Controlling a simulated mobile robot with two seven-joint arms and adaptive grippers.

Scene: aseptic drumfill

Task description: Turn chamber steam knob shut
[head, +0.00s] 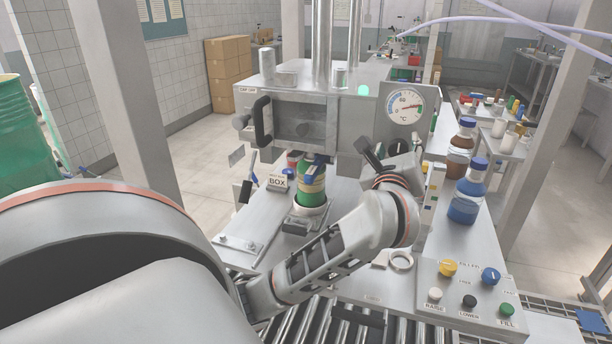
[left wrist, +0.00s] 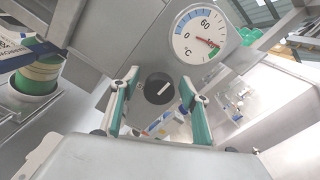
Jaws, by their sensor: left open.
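The chamber steam knob (head: 398,146) is a round black knob on the steel panel below the dial gauge. In the left wrist view the knob (left wrist: 158,89) shows a white pointer mark slanting up to the right. My left gripper (head: 392,163) is close in front of the panel, partly hiding the knob's surroundings in the head view. In the left wrist view its two green-padded fingers (left wrist: 159,80) are open, one on each side of the knob, with visible gaps. I cannot tell whether the fingertips reach past the knob's face. My right gripper is not in view.
The temperature gauge (head: 404,106) is above the knob, its red needle pointing right. A green container (head: 311,190) stands under the chamber. Brown and blue bottles (head: 464,207) stand right of my gripper. A button panel (head: 468,290) is at front right.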

